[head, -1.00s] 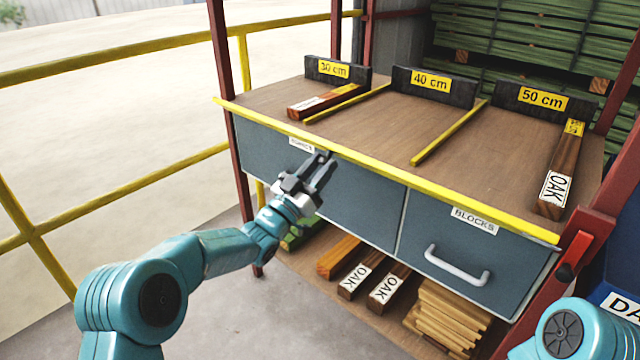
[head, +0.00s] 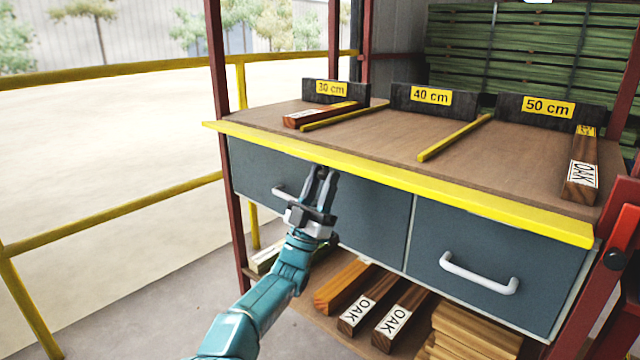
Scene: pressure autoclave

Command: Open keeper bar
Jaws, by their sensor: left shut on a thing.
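No part is labelled as a keeper bar. A red bar (head: 622,228) with a black round knob (head: 614,260) stands at the right edge, and I cannot tell if this is it. My left gripper (head: 324,175) is at the front of the left drawer (head: 372,212), just under the yellow front edge (head: 400,178). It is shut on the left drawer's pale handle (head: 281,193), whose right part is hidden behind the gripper. The drawer looks shut. My right gripper is not in view.
The right drawer (head: 425,255) has a free white handle (head: 478,275). Oak blocks (head: 362,308) and stacked planks (head: 468,335) lie on the shelf below. A yellow railing (head: 120,208) runs on the left.

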